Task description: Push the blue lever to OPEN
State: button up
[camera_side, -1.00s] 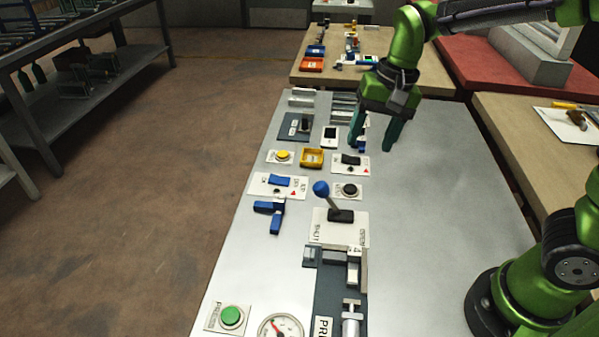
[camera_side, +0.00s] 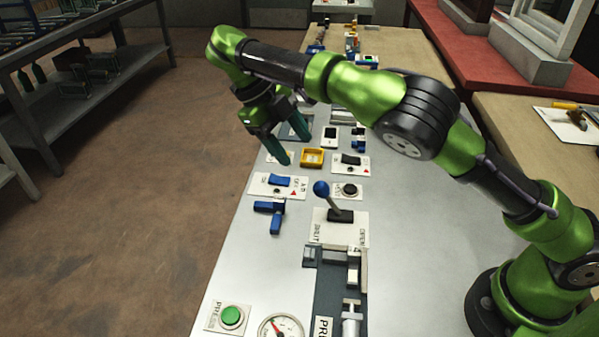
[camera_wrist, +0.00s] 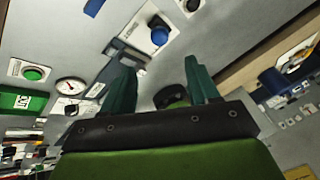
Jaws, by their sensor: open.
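The blue lever is a dark stick with a blue ball knob (camera_side: 321,188) on a black base, over a white plate (camera_side: 325,230) marked SHUT on the left and, less legibly, OPEN on the right. The stick tilts toward the SHUT side. My gripper (camera_side: 296,150) is open and empty, above the panel, higher in the picture and left of the knob, not touching the lever. In the wrist view my gripper's fingers (camera_wrist: 160,64) are spread apart, and the blue knob (camera_wrist: 160,36) shows beyond their tips.
Close to the lever are a black button (camera_side: 349,189), a blue rocker switch (camera_side: 281,180) and a blue T-shaped handle (camera_side: 272,213). A yellow frame (camera_side: 312,157) lies farther back. A green button (camera_side: 231,316) and gauge (camera_side: 281,327) are in front. The panel's right side is bare.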

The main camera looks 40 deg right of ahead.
aim_at(327, 197)
jog(key=x, duration=1.6)
jog(key=shift+f, duration=0.25)
grip_shut()
